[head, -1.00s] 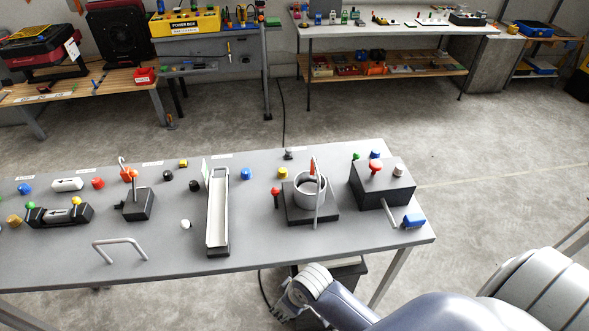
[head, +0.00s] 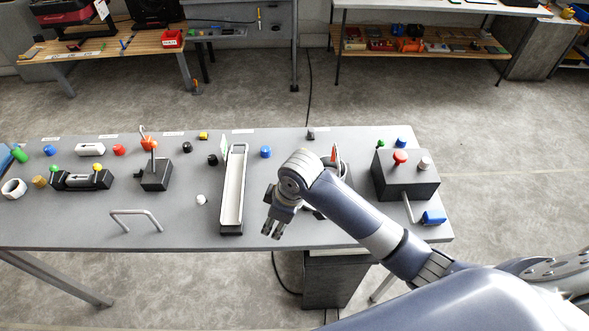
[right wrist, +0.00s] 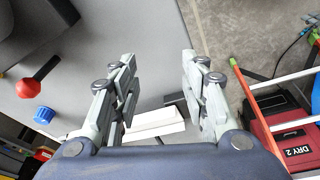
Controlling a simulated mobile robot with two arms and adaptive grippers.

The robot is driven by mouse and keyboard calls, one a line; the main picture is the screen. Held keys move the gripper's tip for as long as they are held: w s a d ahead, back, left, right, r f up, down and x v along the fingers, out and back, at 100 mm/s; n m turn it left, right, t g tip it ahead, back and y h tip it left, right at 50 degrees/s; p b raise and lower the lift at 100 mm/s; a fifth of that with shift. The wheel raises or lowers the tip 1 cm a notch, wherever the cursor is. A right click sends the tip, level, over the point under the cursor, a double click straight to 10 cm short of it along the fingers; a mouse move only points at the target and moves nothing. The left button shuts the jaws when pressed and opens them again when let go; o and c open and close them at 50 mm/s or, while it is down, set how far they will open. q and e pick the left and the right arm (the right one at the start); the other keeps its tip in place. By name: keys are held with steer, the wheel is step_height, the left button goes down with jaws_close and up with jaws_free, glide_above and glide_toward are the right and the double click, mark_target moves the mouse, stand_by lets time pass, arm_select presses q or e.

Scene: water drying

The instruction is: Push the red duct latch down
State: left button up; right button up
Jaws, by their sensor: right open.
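A slim upright red piece (head: 334,152), which may be the red duct latch, stands at the round grey duct (head: 343,168) in the head view. My right arm hides most of the duct and its dark base. My right gripper (head: 272,228) is open and empty, pointing down near the table's front edge, left of the duct and apart from it. The open fingers (right wrist: 157,58) also show in the right wrist view with nothing held. My left gripper is not in view.
On the grey table (head: 180,232), a white channel (head: 233,190) stands left of my gripper. A dark box (head: 405,180) with a red knob (head: 399,157) stands right of the duct. A bent handle (head: 135,213) stands at the front left.

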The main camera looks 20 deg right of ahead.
steer(key=w+d+r+n+g+h, duration=0.1)
steer(key=w+d+r, duration=0.3)
steer(key=w+r, duration=0.15)
steer(key=w+d+r+n+h, duration=0.2)
steer(key=w+d+r, duration=0.25)
steer(key=w, duration=0.25)
steer(key=f, duration=0.3)
steer(key=f+p, duration=0.1)
steer(key=f, duration=0.2)
steer(key=f+p, duration=0.1)
steer(key=f, duration=0.2)
steer(key=shift+w+d, duration=0.15)
steer(key=shift+w, duration=0.25)
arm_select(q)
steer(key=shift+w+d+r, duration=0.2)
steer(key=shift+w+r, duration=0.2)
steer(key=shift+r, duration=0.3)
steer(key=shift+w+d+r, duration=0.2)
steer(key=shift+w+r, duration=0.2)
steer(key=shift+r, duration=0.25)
arm_select(e)
steer(key=shift+f, duration=0.55)
steer(key=shift+w, duration=0.1)
jaws_close()
